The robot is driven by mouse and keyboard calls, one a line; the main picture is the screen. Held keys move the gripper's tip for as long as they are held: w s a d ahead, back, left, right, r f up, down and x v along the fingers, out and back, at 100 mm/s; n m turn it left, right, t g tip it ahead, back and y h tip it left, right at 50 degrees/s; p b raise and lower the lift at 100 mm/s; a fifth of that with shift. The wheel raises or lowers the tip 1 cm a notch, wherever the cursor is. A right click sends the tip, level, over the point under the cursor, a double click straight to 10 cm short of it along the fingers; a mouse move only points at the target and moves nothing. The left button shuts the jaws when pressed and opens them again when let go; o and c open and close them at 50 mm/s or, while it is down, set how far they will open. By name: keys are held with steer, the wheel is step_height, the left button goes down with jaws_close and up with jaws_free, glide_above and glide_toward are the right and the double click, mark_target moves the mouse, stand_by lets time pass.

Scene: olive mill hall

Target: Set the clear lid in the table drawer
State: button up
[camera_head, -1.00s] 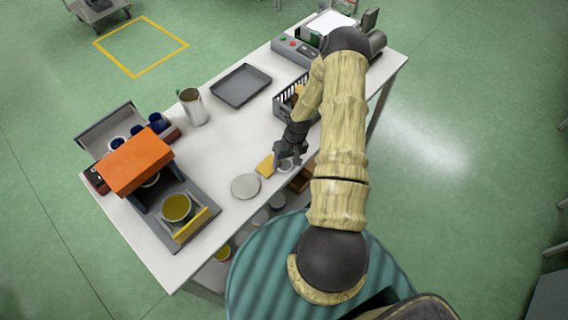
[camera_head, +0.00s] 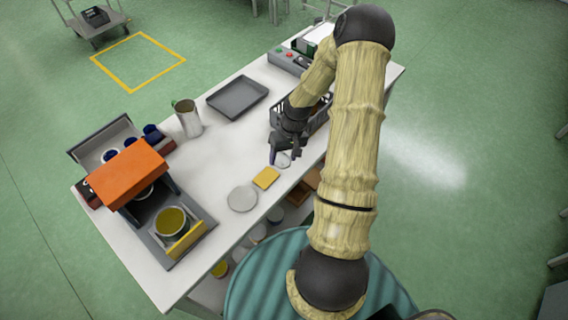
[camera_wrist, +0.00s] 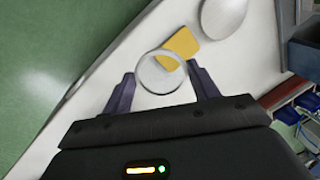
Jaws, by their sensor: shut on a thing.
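My gripper (camera_head: 284,157) is shut on the clear lid (camera_head: 284,161), a small see-through disc. In the wrist view the lid (camera_wrist: 150,80) sits between the two dark fingers of my gripper (camera_wrist: 163,82), and a yellow sponge shows partly through it. The lid appears close above the white table (camera_head: 225,160); the exact gap is hard to tell. Brown open compartments (camera_head: 299,194) show below the table's front edge; I cannot tell whether one is the table drawer.
The yellow sponge (camera_head: 266,177) and a pale round plate (camera_head: 242,198) lie near the front edge. A dark basket (camera_head: 317,119) stands behind my gripper. A grey tray (camera_head: 237,97), a metal jug (camera_head: 187,119) and an orange-topped machine (camera_head: 128,173) stand further left. The table's middle is clear.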

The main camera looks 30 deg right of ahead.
steer(key=shift+r, duration=0.2)
steer(key=shift+w+a+f, duration=0.1)
stand_by(0.4)
steer(key=w+a+f+n+b, duration=0.1)
steer(key=w+a+f+b, duration=0.1)
steer(key=a, duration=1.1)
steer(key=shift+w+a+f+b, duration=0.2)
steer(key=shift+w+a+b, duration=0.2)
steer(key=shift+w, duration=0.1)
